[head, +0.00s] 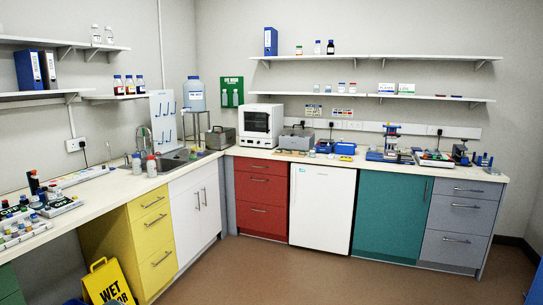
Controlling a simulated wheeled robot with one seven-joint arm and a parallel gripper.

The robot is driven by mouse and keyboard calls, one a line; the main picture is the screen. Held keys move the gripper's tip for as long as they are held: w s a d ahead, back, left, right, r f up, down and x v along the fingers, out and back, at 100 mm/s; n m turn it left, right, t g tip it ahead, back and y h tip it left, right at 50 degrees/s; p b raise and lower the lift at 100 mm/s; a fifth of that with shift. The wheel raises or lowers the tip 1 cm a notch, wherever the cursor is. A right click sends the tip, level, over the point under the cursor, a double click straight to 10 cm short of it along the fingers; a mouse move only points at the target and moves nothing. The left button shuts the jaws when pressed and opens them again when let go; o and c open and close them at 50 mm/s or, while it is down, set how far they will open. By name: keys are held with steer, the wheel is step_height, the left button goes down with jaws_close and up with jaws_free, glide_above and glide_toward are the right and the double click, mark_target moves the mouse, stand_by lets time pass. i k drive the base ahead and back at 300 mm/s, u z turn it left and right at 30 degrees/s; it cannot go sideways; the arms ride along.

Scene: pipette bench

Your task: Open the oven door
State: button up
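A small white oven (260,126) stands on the bench in the back corner, above the red drawers. Its front has a dark window and its door looks shut. I cannot make out the door handle clearly at this size. My gripper is not in view.
An L-shaped bench (128,184) runs along the left and back walls. A grey case (220,138) stands left of the oven and another grey box (295,139) right of it. A yellow wet-floor sign (107,284) stands at the lower left. The brown floor (290,275) before the cabinets is clear.

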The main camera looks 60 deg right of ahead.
mark_target(242, 110)
steer(key=u, duration=0.5)
steer(key=k, duration=0.15)
steer(key=z, duration=2)
steer(key=i, duration=1.75)
steer(key=z, duration=0.7)
steer(key=i, duration=2.25)
steer(key=u, duration=0.1)
